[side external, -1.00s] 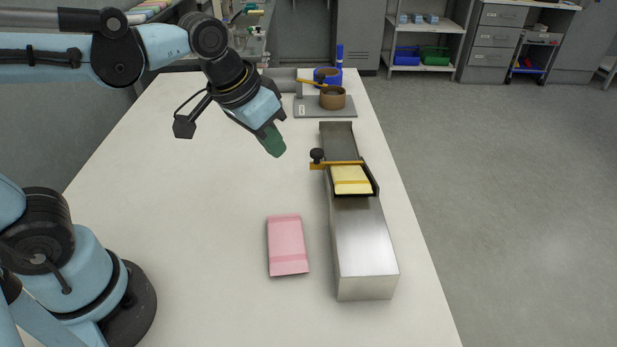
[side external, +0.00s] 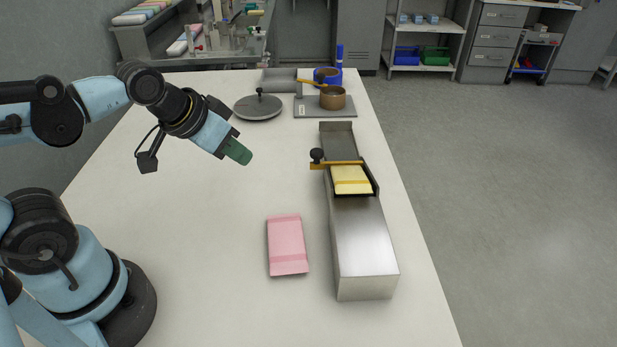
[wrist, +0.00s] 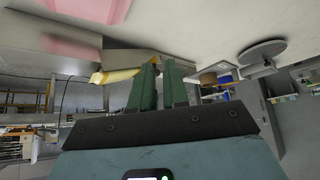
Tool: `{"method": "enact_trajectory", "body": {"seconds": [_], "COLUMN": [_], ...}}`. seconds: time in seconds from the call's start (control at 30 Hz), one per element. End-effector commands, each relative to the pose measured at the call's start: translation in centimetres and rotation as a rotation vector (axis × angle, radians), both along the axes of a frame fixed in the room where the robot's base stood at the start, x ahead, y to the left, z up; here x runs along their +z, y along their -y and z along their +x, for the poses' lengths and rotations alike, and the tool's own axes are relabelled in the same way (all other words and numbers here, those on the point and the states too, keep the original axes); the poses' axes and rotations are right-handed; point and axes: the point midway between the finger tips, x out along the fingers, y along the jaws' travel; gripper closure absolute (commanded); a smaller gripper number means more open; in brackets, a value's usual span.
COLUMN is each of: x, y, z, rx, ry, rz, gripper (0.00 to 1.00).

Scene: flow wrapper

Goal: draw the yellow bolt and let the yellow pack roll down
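The yellow bolt (side external: 334,164) is a thin amber bar lying across the chute, with a black knob (side external: 317,155) at its left end. The yellow pack (side external: 351,183) lies in the dark-edged chute (side external: 339,140) right against the near side of the bolt. My gripper (side external: 238,151) has green fingers and hangs in the air to the left of the bolt, well apart from it. In the wrist view my gripper (wrist: 159,78) shows a gap between its fingers, with nothing held. A yellow piece there is partly hidden behind the left finger; I cannot tell whether it is bolt or pack.
A steel housing (side external: 365,250) stands on the near side of the chute. A pink pack (side external: 287,245) lies left of it. A round grey disc with a knob (side external: 258,106) and a brown cup (side external: 332,98) on a grey plate are behind. The table's left middle is clear.

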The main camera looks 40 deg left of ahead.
Motion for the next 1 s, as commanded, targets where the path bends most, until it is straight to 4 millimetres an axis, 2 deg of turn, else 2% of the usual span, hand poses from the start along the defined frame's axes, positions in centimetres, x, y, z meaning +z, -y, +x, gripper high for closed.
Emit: {"method": "enact_trajectory", "body": {"seconds": [0.03, 0.2, 0.27, 0.4, 0.6, 0.8, 1.0], "x": [0.3, 2.4, 3.4, 5.2, 6.8, 7.2, 6.7], "y": [0.0, 0.3, 0.4, 0.7, 1.3, 2.0, 2.5], "z": [0.3, 2.2, 3.3, 5.9, 9.9, 13.7, 16.5], "rx": [0.007, 0.077, 0.117, 0.220, 0.372, 0.535, 0.679], "ry": [-0.007, -0.077, -0.114, -0.204, -0.328, -0.447, -0.540], "rz": [-0.006, -0.055, -0.080, -0.134, -0.191, -0.227, -0.240], "gripper": [0.77, 0.51, 0.44, 0.44, 0.44, 0.44, 0.44]}}
